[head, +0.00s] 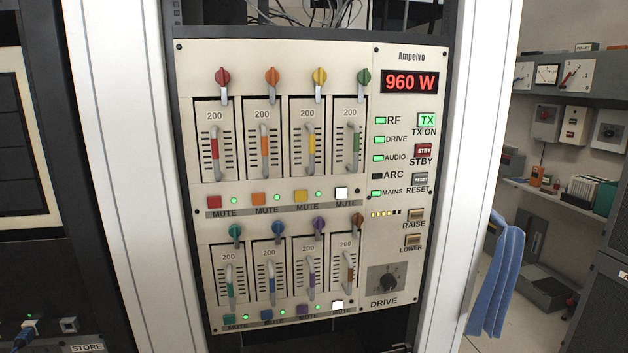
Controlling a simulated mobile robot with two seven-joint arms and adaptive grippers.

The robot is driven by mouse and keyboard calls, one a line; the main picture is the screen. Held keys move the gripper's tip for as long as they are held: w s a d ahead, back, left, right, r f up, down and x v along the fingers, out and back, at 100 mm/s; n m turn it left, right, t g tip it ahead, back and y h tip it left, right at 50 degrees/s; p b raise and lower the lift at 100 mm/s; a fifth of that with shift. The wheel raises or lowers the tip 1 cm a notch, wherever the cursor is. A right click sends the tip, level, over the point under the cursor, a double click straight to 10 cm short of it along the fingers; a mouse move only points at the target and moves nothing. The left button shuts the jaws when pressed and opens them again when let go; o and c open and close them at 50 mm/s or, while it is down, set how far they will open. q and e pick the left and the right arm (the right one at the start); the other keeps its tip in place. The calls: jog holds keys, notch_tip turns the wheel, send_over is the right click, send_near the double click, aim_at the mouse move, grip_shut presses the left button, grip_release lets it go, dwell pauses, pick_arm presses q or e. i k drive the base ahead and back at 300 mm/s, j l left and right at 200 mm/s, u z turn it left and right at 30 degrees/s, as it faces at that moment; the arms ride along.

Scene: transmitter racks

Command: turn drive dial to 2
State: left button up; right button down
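The drive dial (388,282) is a small black knob on a dark grey square plate at the lower right of the cream Ampelvo panel (400,230). The word DRIVE is printed below it. Its scale marks and pointer are too small to read, so I cannot tell its setting. The red display (410,82) at the top right of the panel reads 960 W. Neither of my grippers shows in the head view.
Colored knobs and sliders fill the panel's left part. RAISE (414,215) and LOWER (412,240) buttons sit just above the dial. A white rack post (480,150) stands to the right, with a blue cloth (497,280) hanging beside it.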

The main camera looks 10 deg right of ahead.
aim_at(387, 281)
jog(key=l+u, duration=0.15)
jog(key=l, duration=0.6)
jog(key=l+u, duration=0.15)
jog(key=l, duration=0.6)
jog(key=k+l+u, duration=0.15)
jog(key=l, duration=0.6)
